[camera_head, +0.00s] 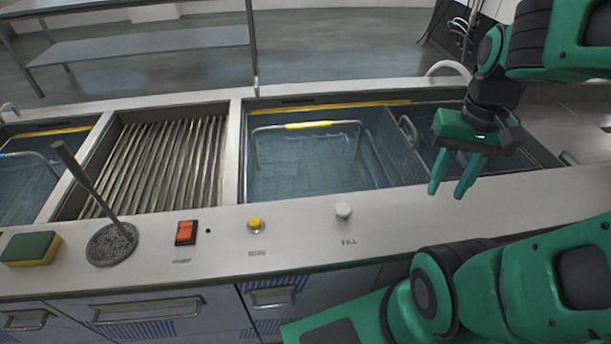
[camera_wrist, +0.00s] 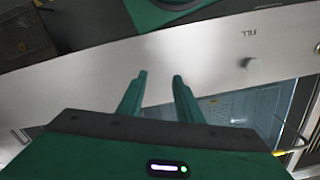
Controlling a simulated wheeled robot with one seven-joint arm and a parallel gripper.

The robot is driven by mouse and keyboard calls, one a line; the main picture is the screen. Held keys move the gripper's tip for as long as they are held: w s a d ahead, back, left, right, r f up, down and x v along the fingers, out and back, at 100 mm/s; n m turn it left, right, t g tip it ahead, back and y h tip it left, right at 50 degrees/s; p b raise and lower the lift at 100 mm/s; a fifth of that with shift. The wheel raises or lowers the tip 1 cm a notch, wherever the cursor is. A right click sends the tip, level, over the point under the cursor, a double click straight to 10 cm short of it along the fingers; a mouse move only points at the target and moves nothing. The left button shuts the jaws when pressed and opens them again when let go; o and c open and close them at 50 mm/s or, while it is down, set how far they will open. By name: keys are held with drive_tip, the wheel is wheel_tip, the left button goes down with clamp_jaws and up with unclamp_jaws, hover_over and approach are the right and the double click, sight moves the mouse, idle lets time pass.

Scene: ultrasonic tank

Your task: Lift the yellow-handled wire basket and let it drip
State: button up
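The wire basket sits down in the middle tank (camera_head: 270,183), in what looks like clear liquid. Its handle (camera_head: 307,125) is a raised metal bail with a yellow grip across the top. My gripper (camera_head: 452,190) is to the right of the basket, above the right end of the tank and the front ledge. Its two green fingers point down, apart and empty. In the wrist view my gripper (camera_wrist: 160,78) is over the pale ledge, with part of the tank below and to the right. The basket's lower part is hard to make out through the liquid.
A ribbed drain section (camera_head: 165,155) lies left of the tank. Another tank with a blue-handled basket (camera_head: 25,160) is at far left. The front ledge holds a sponge (camera_head: 30,248), a round strainer (camera_head: 112,243), an orange switch (camera_head: 186,232), a yellow button (camera_head: 256,224) and a white knob (camera_head: 343,211).

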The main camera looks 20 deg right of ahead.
drive_tip(key=w+a+r+n+y, duration=0.1)
drive_tip(key=w+a+n, duration=0.2)
drive_tip(key=w+n, duration=0.35)
drive_tip(key=w+a+r+n+y, duration=0.1)
drive_tip(key=w+a+n, duration=0.2)
drive_tip(key=w, duration=0.7)
drive_tip(key=w+a+r+n, duration=0.1)
drive_tip(key=w+a+n, duration=0.2)
drive_tip(key=w+n, duration=0.35)
drive_tip(key=w+a+f+n+y, duration=0.1)
drive_tip(key=w+a+f+n, duration=0.1)
drive_tip(key=w, duration=0.1)
drive_tip(key=w+a+f+n, duration=0.2)
drive_tip(key=w+a, duration=0.1)
drive_tip(key=w, duration=0.1)
drive_tip(key=w+a+f+n+g+y, duration=0.1)
drive_tip(key=w+a+f, duration=0.1)
drive_tip(key=w+a, duration=0.1)
drive_tip(key=shift+w+a+f+n+y, duration=0.2)
drive_tip(key=shift+n+y, duration=0.1)
drive_tip(key=shift+n, duration=0.1)
drive_tip(key=shift+d+x, duration=0.15)
drive_tip(key=shift+x, duration=1.2)
drive_tip(key=shift+d+x, duration=0.2)
drive_tip(key=shift+x, duration=1.1)
drive_tip(key=shift+f, duration=0.35)
